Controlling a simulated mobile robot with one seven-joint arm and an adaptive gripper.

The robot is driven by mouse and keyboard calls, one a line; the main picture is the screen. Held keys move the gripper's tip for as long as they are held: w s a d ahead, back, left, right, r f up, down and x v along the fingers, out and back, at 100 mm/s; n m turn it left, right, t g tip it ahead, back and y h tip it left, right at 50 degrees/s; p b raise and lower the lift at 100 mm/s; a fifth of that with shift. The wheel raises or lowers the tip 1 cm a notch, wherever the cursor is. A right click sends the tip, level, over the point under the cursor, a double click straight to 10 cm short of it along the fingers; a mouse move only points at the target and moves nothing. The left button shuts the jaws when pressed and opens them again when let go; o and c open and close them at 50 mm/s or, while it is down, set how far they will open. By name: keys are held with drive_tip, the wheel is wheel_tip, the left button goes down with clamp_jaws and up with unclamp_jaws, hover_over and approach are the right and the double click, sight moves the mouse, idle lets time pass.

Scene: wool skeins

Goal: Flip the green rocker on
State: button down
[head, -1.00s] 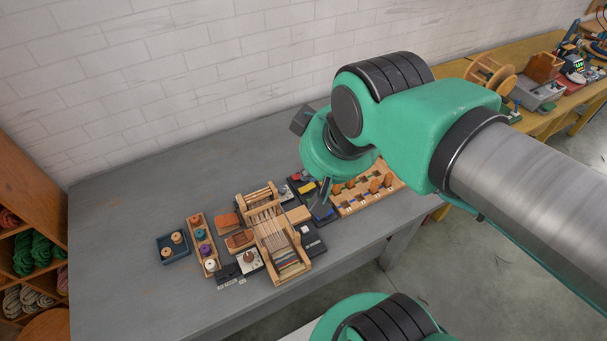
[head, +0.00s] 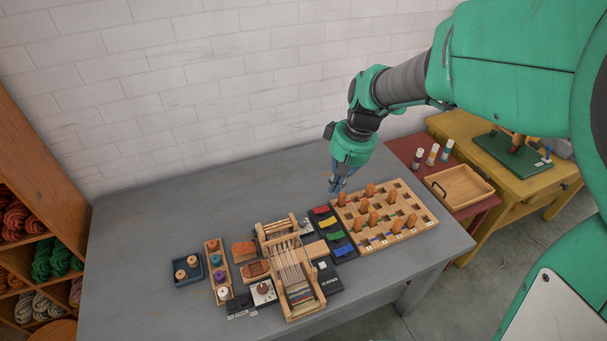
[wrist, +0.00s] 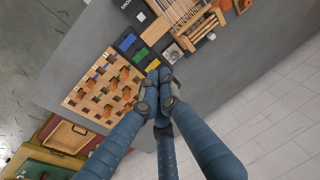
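In the wrist view the green rocker (wrist: 127,42) lies up and left of my fingertips. My gripper (head: 337,187) hangs above the table behind the row, near its red end, apart from the rockers. In the wrist view the blue fingers of my gripper (wrist: 158,92) come together at their tips, with nothing seen between them. Whether the green rocker is tilted on or off is too small to tell.
Red (head: 320,210), yellow (head: 327,222) and blue (head: 334,236) rockers share the row. A wooden board with upright pegs (head: 425,213) stands close on the right, a small loom (head: 290,270) on the left. The table's back left (head: 180,225) is clear.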

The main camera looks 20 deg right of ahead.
drive_tip(key=g+y, duration=0.2)
hover_over(332, 236)
drive_tip(key=d, duration=0.6)
wheel_tip(332, 236, down, 17)
drive_tip(key=shift+s+a+b, duration=0.1)
drive_tip(key=shift+a+b, duration=0.15)
drive_tip(key=shift+b, duration=0.05)
drive_tip(key=shift+f, duration=0.1)
drive_tip(key=b+x, duration=0.1)
drive_tip(key=x, duration=0.6)
drive_tip(key=b+x, duration=0.2)
drive_tip(key=x, duration=0.4)
drive_tip(key=shift+w+a+f, duration=0.15)
drive_tip(key=shift+w+f, duration=0.05)
drive_tip(key=shift+f, duration=0.15)
drive_tip(key=shift+a+f, duration=0.1)
drive_tip(key=shift+f, duration=0.05)
